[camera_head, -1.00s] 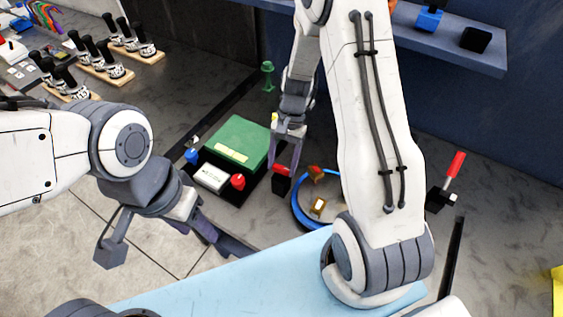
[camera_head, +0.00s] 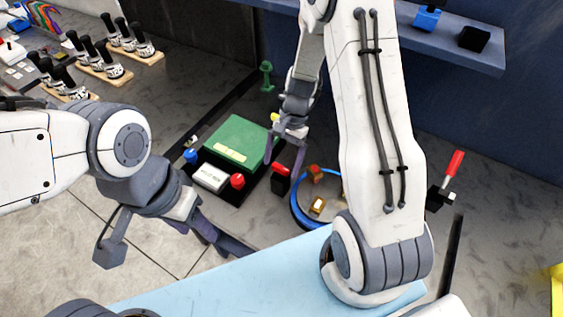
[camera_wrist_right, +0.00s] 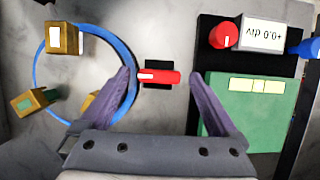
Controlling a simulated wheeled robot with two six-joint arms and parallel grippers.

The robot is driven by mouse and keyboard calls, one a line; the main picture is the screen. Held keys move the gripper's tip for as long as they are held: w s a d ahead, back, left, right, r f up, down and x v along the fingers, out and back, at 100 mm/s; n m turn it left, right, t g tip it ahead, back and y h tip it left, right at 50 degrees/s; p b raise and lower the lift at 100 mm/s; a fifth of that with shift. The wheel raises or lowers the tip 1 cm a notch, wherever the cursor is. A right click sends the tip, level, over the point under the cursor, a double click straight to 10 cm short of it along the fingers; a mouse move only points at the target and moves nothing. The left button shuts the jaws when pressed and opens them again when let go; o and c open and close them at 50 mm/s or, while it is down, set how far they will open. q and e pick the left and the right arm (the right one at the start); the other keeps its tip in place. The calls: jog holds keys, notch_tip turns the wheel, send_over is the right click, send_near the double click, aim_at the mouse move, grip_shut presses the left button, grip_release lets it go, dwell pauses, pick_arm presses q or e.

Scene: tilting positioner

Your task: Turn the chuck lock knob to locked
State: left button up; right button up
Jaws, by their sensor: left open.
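The chuck lock knob looks to be the red lever-shaped handle (camera_head: 281,169) on a small black block beside the blue ring. In the right wrist view the red handle (camera_wrist_right: 160,77) lies sideways in the picture, with a white mark at its left end. My right gripper (camera_wrist_right: 160,75) is open and empty, one finger on each side of the red handle in that view. I cannot tell how far the fingertips are above it. In the head view my right gripper (camera_head: 283,161) is above the handle. My left gripper (camera_head: 160,243) is open and empty, away at the left.
The blue ring (camera_head: 298,208) holds several brass jaws. A green panel (camera_head: 239,136) with a white display (camera_head: 210,177), a red knob (camera_head: 237,181) and a blue knob (camera_head: 190,156) is to the left. A red-handled lever (camera_head: 454,164) stands at right.

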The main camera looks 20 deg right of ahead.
jog(key=shift+s, duration=0.1)
jog(key=b+v, duration=0.2)
jog(key=v, duration=0.8)
jog(key=shift+r, duration=0.2)
jog(key=s+a+r+n+h+b, duration=0.2)
jog(key=s+a+r+n, duration=0.2)
jog(key=s+a+n, duration=0.7)
jog(key=s+a+n+t, duration=0.2)
jog(key=s+a+n, duration=0.3)
jog(key=s, duration=0.4)
jog(key=shift+s+f+n+t+h+b, duration=0.35)
jog(key=shift+f+n+b, duration=0.1)
jog(key=shift+n, duration=0.45)
jog(key=shift+a, duration=0.1)
